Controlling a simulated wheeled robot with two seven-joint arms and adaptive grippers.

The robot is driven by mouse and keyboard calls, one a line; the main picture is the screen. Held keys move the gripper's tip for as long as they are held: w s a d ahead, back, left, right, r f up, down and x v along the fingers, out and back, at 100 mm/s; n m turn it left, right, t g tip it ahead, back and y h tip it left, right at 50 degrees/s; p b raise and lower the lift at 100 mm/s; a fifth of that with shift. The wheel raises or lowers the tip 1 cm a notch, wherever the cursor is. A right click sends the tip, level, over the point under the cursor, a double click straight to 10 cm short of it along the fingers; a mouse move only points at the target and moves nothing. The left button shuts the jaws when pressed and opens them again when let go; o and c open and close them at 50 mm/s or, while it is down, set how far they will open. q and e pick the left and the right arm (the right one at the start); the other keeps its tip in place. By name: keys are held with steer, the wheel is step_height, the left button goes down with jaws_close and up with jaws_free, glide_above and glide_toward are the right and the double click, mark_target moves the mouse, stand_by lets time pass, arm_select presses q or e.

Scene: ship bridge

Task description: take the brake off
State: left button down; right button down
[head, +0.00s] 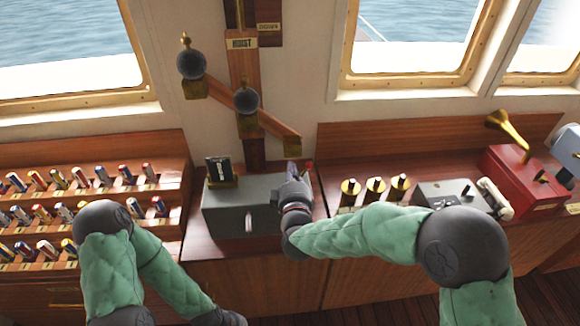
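No label that I can read says "brake". A grey box (234,212) sits on the wooden console, with a small light lever or handle (248,222) on its front face. My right gripper (293,183) is at the right end of this box and hides that part of it. Small purple and red bits show just beyond the gripper; I cannot tell what they belong to. Whether its fingers are open or shut is hidden. My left gripper (228,318) is low at the bottom edge, in front of the console, apart from the box, and mostly cut off.
A dark plaque (221,170) stands behind the box. A wooden beam with dark balls (246,100) hangs on the wall under a HOIST sign (242,43). Racks of coloured cylinders (85,212) lie left. Brass knobs (375,188), a grey panel (446,194) and a red box (520,180) stand right.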

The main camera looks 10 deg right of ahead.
arm_select(q)
steer(key=shift+d+r+p, duration=0.2)
steer(key=shift+r+p, duration=0.3)
steer(key=shift+r, duration=0.05)
arm_select(e)
steer(key=s, duration=0.7)
steer(key=shift+d, duration=0.15)
steer(key=shift+s, duration=0.1)
arm_select(q)
steer(key=shift+w, duration=0.1)
